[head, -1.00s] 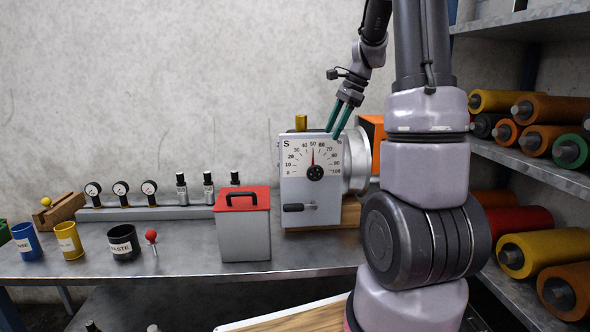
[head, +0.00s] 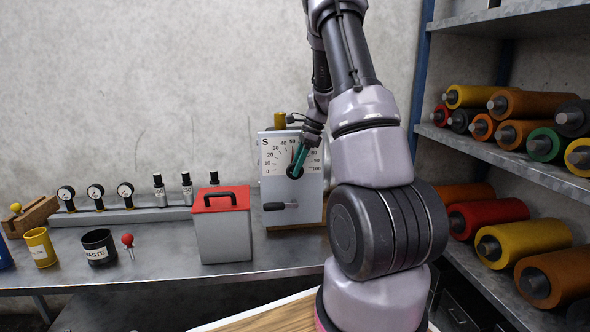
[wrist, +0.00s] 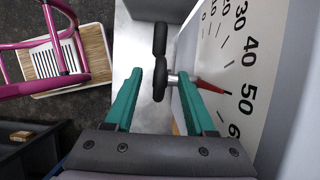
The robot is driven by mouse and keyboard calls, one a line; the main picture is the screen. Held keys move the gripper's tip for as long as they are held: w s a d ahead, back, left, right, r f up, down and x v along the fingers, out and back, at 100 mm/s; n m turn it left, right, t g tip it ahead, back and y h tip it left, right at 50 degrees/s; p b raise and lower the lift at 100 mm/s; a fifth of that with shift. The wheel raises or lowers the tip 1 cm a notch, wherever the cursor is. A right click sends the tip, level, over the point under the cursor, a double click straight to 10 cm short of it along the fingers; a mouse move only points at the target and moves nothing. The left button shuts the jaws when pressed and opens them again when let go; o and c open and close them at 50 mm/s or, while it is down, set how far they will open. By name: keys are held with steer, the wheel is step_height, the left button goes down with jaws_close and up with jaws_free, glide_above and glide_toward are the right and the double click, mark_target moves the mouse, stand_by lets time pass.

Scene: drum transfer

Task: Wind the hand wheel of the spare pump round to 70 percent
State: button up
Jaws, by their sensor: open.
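The spare pump (head: 266,185) is a pale box marked S, standing on the bench with a dial on its front. The dial's red pointer (wrist: 212,88) stands near 50. The small black hand wheel (wrist: 160,80) sits on a short metal shaft at the dial's centre. My gripper (head: 294,172) is at the dial's centre and hides most of the wheel in the head view. In the wrist view my gripper (wrist: 160,76) is open, with its green fingers to either side of the wheel. I cannot tell whether they touch it.
A black lever handle (head: 281,206) sticks out low on the pump's front. A grey box with a red lid (head: 221,199) stands left of the pump. Gauges (head: 96,192), bottles and cups line the bench's left. A shelf of rollers (head: 505,143) fills the right side.

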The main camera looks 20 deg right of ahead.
steer(key=shift+a+f, duration=0.2)
steer(key=shift+f, duration=0.3)
jaws_close()
steer(key=shift+d, duration=0.1)
steer(key=t+y, duration=0.1)
steer(key=y, duration=0.2)
steer(key=shift+d, duration=0.2)
steer(key=shift+d+f+t+y, duration=0.1)
steer(key=shift+t+y, duration=0.5)
steer(key=shift+y, duration=1.7)
